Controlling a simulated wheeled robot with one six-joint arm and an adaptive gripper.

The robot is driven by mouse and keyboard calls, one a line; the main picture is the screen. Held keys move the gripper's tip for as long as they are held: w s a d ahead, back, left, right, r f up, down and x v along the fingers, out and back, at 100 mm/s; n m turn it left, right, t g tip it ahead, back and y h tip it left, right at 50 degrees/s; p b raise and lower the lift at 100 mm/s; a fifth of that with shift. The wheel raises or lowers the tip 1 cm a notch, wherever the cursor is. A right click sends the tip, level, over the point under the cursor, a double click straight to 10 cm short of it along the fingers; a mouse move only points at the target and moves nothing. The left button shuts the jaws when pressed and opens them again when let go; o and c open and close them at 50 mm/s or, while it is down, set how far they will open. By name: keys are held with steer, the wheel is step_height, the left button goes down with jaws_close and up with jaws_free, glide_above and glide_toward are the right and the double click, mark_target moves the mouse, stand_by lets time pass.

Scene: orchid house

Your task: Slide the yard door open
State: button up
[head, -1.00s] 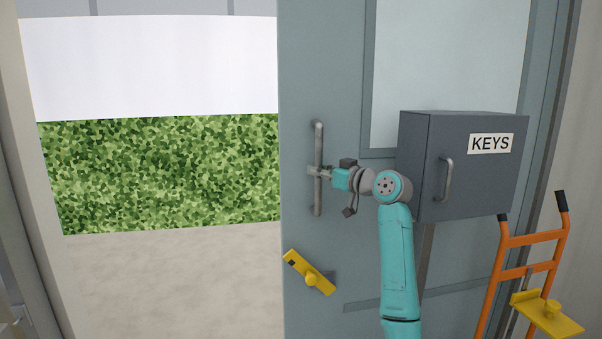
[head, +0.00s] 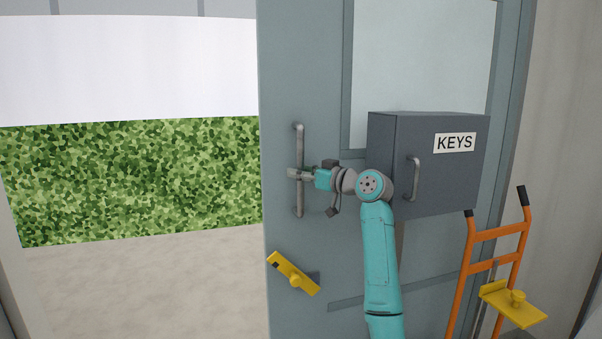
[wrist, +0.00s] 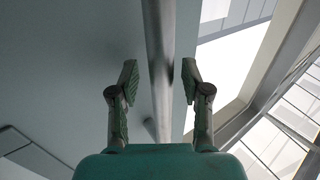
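The yard door (head: 315,75) is a grey-blue sliding panel with a pane of glass. It stands partly open, with a wide gap at its left. Its upright grey bar handle (head: 300,205) is near its left edge. My gripper (head: 296,173) is at the middle of the handle. In the wrist view, the handle (wrist: 160,50) passes between the two fingers of my gripper (wrist: 158,80). The fingers stand apart, with a gap showing on each side of the bar. A tilted yellow latch with a knob (head: 293,273) shows below the handle.
A dark grey KEYS box (head: 405,150) stands out in front of the door, right of the handle and close to my arm. An orange hand truck (head: 497,234) and a yellow bracket (head: 515,302) are at the right. The doorway shows a green hedge (head: 130,180) and bare ground.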

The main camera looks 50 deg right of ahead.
steer(key=s, duration=1.2)
steer(key=shift+a, duration=0.25)
steer(key=shift+f, duration=0.1)
